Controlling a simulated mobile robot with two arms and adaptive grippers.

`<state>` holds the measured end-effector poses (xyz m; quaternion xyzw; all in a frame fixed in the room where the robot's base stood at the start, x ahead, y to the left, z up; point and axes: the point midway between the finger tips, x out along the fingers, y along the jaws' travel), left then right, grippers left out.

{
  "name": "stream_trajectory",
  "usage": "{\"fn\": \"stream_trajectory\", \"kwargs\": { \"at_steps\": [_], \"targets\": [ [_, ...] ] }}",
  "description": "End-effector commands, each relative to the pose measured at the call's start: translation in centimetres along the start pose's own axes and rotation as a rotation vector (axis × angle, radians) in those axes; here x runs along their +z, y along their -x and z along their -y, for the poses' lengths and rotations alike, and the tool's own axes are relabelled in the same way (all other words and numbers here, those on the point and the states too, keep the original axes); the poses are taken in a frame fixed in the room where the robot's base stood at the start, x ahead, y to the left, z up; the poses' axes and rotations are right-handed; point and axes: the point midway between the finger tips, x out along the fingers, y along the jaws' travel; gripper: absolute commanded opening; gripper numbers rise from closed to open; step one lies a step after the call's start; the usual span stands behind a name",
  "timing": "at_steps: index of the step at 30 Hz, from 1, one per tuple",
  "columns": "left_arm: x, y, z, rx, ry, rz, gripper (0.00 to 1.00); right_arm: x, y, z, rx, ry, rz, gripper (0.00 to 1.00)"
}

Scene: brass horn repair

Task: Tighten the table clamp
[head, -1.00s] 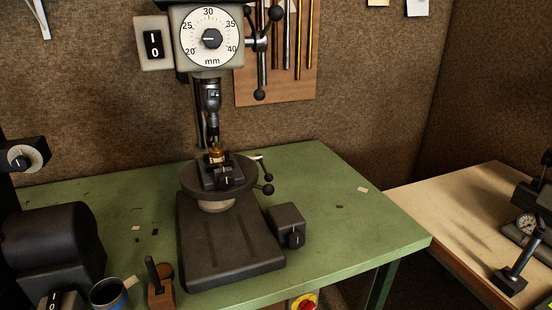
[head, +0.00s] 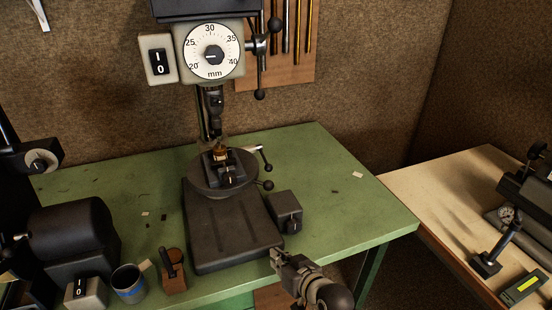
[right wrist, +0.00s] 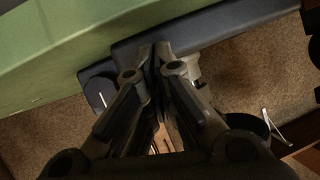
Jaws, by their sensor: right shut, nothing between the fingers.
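The drill press has a round table (head: 192,179) on its column. Two levers with black ball knobs stick out at the table's right side: an upper one with a pale shaft (head: 252,148) and a lower ball knob (head: 268,185). I cannot tell for sure which is the table clamp. My right gripper (head: 277,256) is shut and empty, near the front right corner of the press base, well below and apart from the levers. Its closed fingers also show in the right wrist view (right wrist: 156,58). My left gripper is out of view.
A small vise (head: 238,170) sits on the round table. A box with a knob (head: 284,206) stands right of the press base (head: 230,238). A mug (head: 128,290) and a grinder-like machine (head: 75,240) are at left. The green bench (head: 345,205) is mostly clear at right.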

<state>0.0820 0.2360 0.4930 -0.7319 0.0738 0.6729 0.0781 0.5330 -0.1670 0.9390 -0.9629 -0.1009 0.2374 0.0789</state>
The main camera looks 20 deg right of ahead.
Motion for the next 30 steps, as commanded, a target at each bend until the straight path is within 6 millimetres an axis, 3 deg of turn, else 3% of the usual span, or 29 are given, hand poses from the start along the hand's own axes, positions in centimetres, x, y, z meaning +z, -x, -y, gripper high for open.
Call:
{"fn": "stream_trajectory", "kwargs": {
  "at_steps": [1, 6, 10, 15, 20, 30],
  "targets": [
    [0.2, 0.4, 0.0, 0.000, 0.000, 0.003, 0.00, -3.2, -0.8, -0.1, -0.004, -0.024, -0.088, 0.00],
    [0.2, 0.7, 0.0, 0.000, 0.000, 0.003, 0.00, -12.5, -3.3, -2.0, 0.013, -0.135, -0.410, 0.00],
    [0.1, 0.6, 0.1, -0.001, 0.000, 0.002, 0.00, -17.0, -4.1, -4.3, 0.058, -0.219, -0.601, 0.00],
    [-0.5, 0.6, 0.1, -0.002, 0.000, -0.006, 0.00, -20.0, -4.2, -6.4, 0.110, -0.285, -0.742, 0.00],
    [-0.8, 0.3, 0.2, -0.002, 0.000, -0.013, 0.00, -20.9, -4.5, -7.1, 0.127, -0.304, -0.780, 0.00],
    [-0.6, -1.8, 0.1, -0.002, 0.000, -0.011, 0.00, -24.2, -8.1, -8.2, 0.126, -0.303, -0.782, 0.00]
  ]
}}
